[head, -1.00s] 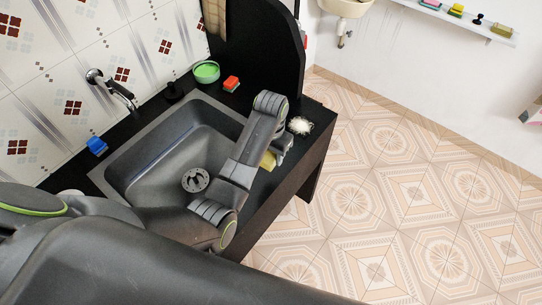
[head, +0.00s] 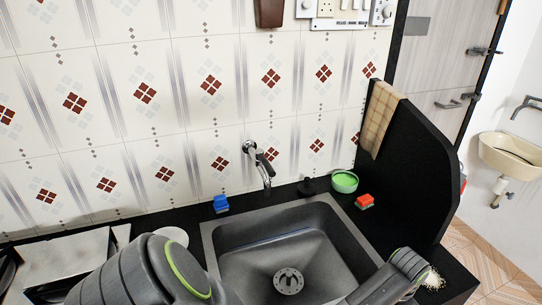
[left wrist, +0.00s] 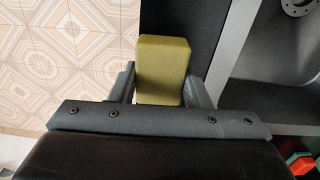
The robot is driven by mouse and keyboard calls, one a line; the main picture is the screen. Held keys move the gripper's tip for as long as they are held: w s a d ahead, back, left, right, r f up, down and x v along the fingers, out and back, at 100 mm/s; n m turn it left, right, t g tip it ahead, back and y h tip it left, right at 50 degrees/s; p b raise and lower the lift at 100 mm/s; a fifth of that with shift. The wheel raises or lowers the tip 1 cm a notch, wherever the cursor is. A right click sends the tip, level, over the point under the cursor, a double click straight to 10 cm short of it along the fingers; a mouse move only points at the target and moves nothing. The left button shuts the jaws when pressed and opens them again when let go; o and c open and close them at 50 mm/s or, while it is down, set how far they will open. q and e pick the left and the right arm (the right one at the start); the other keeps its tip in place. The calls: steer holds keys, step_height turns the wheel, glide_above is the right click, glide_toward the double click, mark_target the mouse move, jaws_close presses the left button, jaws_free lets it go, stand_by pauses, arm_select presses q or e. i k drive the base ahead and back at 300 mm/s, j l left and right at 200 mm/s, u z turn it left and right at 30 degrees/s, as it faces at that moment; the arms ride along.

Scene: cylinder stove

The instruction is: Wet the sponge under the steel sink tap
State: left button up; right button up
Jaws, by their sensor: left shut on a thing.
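A yellow sponge (left wrist: 162,65) is held upright between the fingers of my left gripper (left wrist: 160,88) in the left wrist view. The gripper is shut on it, over the dark counter strip beside the sink. In the head view my left arm comes in from the bottom left, and its gripper and the sponge are out of sight. The steel tap (head: 261,165) is on the tiled wall above the back of the dark grey sink (head: 260,232). No water shows at its spout. The sink also shows in the left wrist view (left wrist: 260,92). My right gripper is not in view.
A blue sponge (head: 221,204), green bowl (head: 344,182) and red-orange sponge (head: 365,202) sit on the counter behind the sink. A white scrubber (head: 434,279) lies at right. A black partition (head: 405,165) rises on the right. A stove (head: 65,262) is at left.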

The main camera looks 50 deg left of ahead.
mark_target(259, 154)
steer(key=l+z, duration=0.35)
steer(key=i+l+z, duration=0.15)
steer(key=z, duration=0.2)
steer(key=i+l+u, duration=0.3)
steer(key=i+l, duration=0.15)
steer(key=i+u, duration=0.1)
steer(key=u, duration=0.3)
steer(key=i+u, duration=0.15)
steer(key=u, duration=0.25)
steer(key=i+u, duration=0.15)
steer(key=u, duration=0.2)
steer(key=i+u, duration=0.1)
steer(key=u, duration=0.3)
steer(key=i+j+u, duration=0.1)
steer(key=i+u, duration=0.15)
steer(key=u, duration=0.15)
steer(key=i+j+u, duration=0.1)
steer(key=i+u, duration=0.15)
steer(key=u, duration=0.15)
steer(key=i+u, duration=0.2)
steer(key=u, duration=0.2)
